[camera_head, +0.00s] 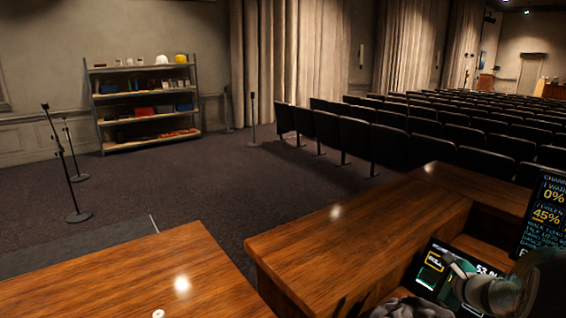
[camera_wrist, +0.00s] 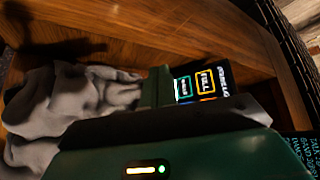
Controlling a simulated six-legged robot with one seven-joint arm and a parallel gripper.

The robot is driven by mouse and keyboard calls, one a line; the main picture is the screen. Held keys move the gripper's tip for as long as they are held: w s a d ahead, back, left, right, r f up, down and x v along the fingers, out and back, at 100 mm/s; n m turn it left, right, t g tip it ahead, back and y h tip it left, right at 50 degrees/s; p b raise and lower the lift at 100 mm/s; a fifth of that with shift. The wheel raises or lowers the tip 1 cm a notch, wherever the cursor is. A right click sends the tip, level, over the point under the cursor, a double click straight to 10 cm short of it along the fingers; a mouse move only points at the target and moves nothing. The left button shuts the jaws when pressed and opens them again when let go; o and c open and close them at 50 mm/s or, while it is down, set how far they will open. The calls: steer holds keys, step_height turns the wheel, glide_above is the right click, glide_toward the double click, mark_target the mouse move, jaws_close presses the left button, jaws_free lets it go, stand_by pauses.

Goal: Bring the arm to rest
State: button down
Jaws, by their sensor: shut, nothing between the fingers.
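My gripper (camera_head: 450,268) is at the lower right of the head view, in front of a lit touch screen (camera_head: 424,285) at the mixing desk. In the wrist view my gripper (camera_wrist: 157,76) shows as a green body with its fingers together and nothing between them. The same touch screen (camera_wrist: 206,84), with bright framed buttons, shows just beyond the fingers and is partly hidden by them. I cannot tell whether the fingers touch it. A crumpled grey cloth (camera_wrist: 75,105) lies left of the gripper; its edge also shows in the head view (camera_head: 410,309).
A second screen (camera_head: 545,215) reading 0% and 45% stands at the right edge. Wooden desk tops (camera_head: 350,235) surround my arm. Rows of dark seats (camera_head: 410,140) fill the right. A shelf (camera_head: 148,105) and microphone stands (camera_head: 66,170) stand at the left, with open carpet between.

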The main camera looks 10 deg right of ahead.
steer(key=s+a+r+n+g+y, duration=0.1)
steer(key=a+r+n+g+y, duration=0.15)
steer(key=a+n, duration=0.6)
steer(key=s+a+r+n+g+y, duration=0.1)
steer(key=a+r+n+g, duration=0.15)
steer(key=a, duration=1.15)
steer(key=s+a+r+n+g+h, duration=0.1)
steer(key=s+a+n+h, duration=0.1)
steer(key=s+a+n, duration=0.3)
steer(key=s+a+r+n+h, duration=0.2)
steer(key=s+a+n, duration=0.4)
steer(key=s+n, duration=0.4)
steer(key=shift+s+a+n+g, duration=0.15)
steer(key=shift+s+n+g, duration=0.15)
steer(key=shift+s+g, duration=0.1)
